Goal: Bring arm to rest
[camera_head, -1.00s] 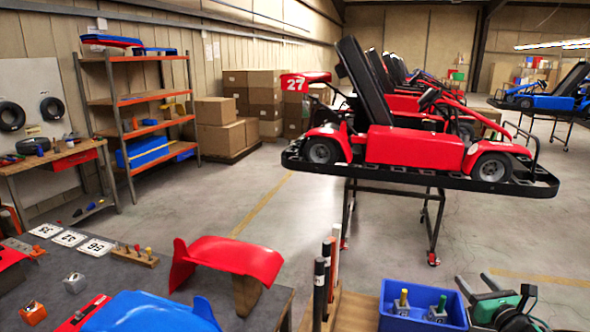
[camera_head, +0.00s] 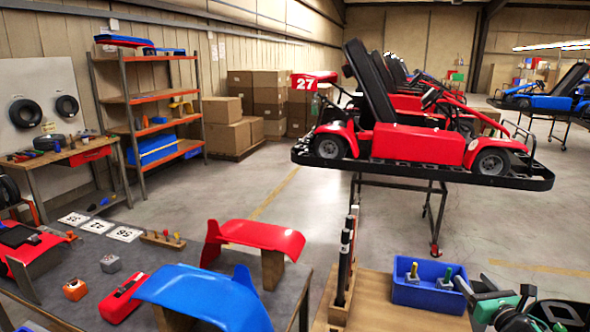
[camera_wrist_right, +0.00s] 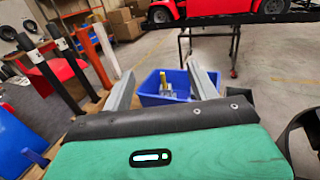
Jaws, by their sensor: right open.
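My right gripper (camera_head: 474,285), with its green body, is low at the right of the head view. Its two grey fingers are apart and nothing shows between them as held. In the right wrist view the fingers of the right gripper (camera_wrist_right: 163,82) frame a blue bin (camera_wrist_right: 152,98) beyond them. In the head view the blue bin (camera_head: 420,293) stands on a wooden bench just left of the gripper, with small yellow- and green-handled pieces in it. My left gripper is not in view.
Dark rods (camera_head: 347,258) stand upright in a wooden holder left of the bin. A grey table bears a red fender (camera_head: 262,236), a blue fender (camera_head: 200,300) and number cards (camera_head: 98,228). A red kart (camera_head: 417,145) sits on a stand behind. Open floor lies between.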

